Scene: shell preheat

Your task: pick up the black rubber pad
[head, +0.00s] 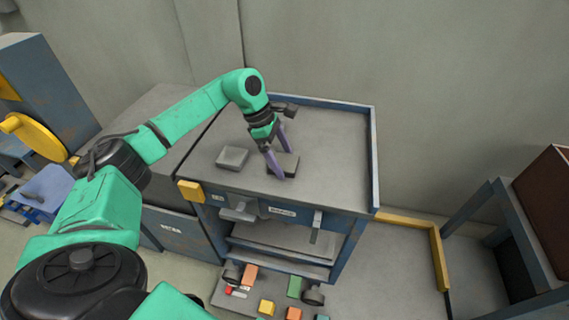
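A dark, flat rectangular block, which looks like the black rubber pad (289,164), lies on the grey top of the cart (335,150). My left gripper (284,164) is directly over it, pointing down. Its two purple fingers are spread, one at the pad's near left side and one at its far side. Part of the pad is hidden behind the near finger. I cannot tell whether the fingers touch it. My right gripper is not in view.
A lighter grey block (232,157) lies on the cart top left of the pad. A raised blue rim edges the cart's back and right side. A yellow block (190,191) is at its front left corner.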

